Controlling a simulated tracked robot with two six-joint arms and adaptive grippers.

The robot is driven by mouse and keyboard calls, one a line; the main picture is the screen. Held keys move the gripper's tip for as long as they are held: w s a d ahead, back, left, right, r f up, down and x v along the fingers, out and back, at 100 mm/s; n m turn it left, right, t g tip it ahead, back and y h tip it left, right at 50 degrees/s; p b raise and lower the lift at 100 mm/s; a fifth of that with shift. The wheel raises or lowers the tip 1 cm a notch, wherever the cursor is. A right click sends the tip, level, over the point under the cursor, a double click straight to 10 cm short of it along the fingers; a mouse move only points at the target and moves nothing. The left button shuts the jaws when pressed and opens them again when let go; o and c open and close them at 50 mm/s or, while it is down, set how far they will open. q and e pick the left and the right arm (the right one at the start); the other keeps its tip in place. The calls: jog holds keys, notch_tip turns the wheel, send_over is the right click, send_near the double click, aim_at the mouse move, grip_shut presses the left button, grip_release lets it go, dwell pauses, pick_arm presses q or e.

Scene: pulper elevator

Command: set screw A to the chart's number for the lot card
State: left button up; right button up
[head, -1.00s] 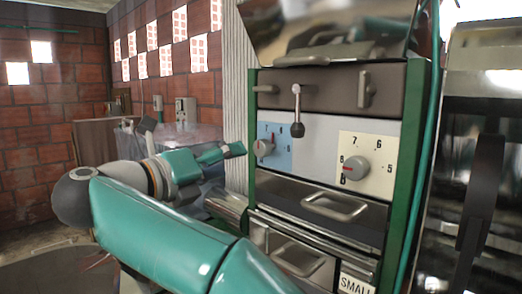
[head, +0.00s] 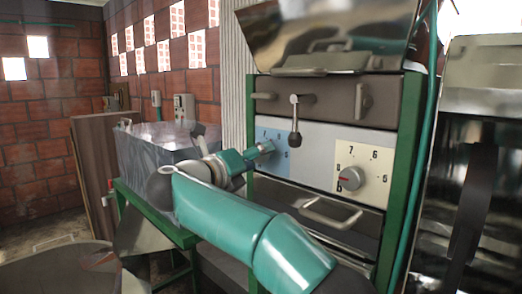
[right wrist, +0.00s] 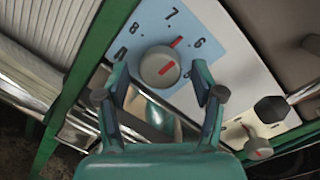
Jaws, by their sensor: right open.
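The grey round knob (right wrist: 160,67) with a red mark sits on a blue dial plate (right wrist: 205,22) with numbers; a mark beside it looks like the letter A. Its red pointer aims between 7 and 6. My right gripper (right wrist: 160,74) is open, with its fingertips on either side of the knob in the right wrist view; contact cannot be told. In the head view my right gripper (head: 262,150) covers that knob, and part of the blue plate (head: 284,158) shows. No lot card or chart is seen. My left gripper is not in view.
A second grey knob (head: 350,178) on a cream plate (head: 375,172) is to the right. A black-knobbed lever (head: 295,137) hangs above between the dials. A clear-sided tank (head: 150,155) stands to the left.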

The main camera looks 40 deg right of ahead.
jog(key=shift+x, duration=1)
jog(key=c, duration=1.2)
jog(key=shift+o, duration=0.2)
jog(key=m+b, duration=0.2)
jog(key=b, duration=0.1)
jog(key=f+m+b, duration=0.1)
jog(key=m+b, duration=0.1)
jog(key=b, duration=0.1)
jog(key=shift+w, duration=0.1)
jog(key=shift+r+m+h, duration=0.3)
jog(key=shift+m, duration=0.6)
jog(key=o, duration=1.2)
jog(key=shift+r, duration=0.1)
jog(key=shift+c, duration=0.2)
